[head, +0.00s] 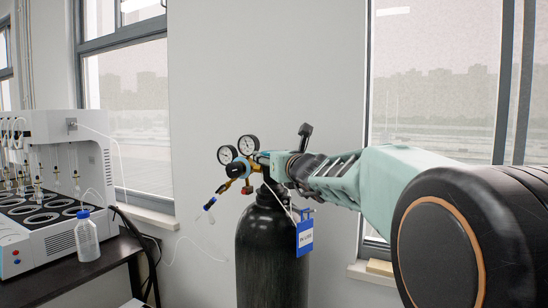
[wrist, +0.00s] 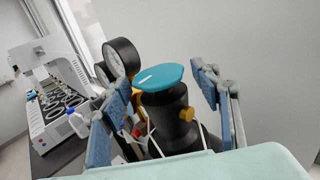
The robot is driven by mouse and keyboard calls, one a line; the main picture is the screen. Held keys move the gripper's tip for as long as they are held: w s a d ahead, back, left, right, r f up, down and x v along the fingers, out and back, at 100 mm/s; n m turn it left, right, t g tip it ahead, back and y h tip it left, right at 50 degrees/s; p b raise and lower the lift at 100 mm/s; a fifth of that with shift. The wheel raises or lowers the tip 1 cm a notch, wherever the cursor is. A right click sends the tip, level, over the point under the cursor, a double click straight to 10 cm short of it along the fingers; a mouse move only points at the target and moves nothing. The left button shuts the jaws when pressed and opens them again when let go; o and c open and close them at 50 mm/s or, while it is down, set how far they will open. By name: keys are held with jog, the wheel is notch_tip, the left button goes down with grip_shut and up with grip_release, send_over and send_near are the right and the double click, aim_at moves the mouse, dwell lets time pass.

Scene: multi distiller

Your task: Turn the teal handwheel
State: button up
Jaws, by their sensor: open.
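The teal handwheel (wrist: 160,76) sits on top of a dark valve body in the wrist view, with a white mark on its rim. My gripper (wrist: 161,80) is open, with one blue-padded finger on each side of the handwheel. Clear gaps show between the fingers and the wheel, and nothing is held. In the head view my gripper (head: 272,160) is at the top of the black gas cylinder (head: 270,255), beside the regulator. There I cannot tell the handwheel apart from the gripper and fittings.
Two round gauges (head: 248,144) stand close to the left of my gripper. A blue-and-white tag (head: 305,235) hangs on the cylinder. A wall and windows are behind.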

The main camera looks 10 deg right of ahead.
jog(key=shift+r, duration=5)
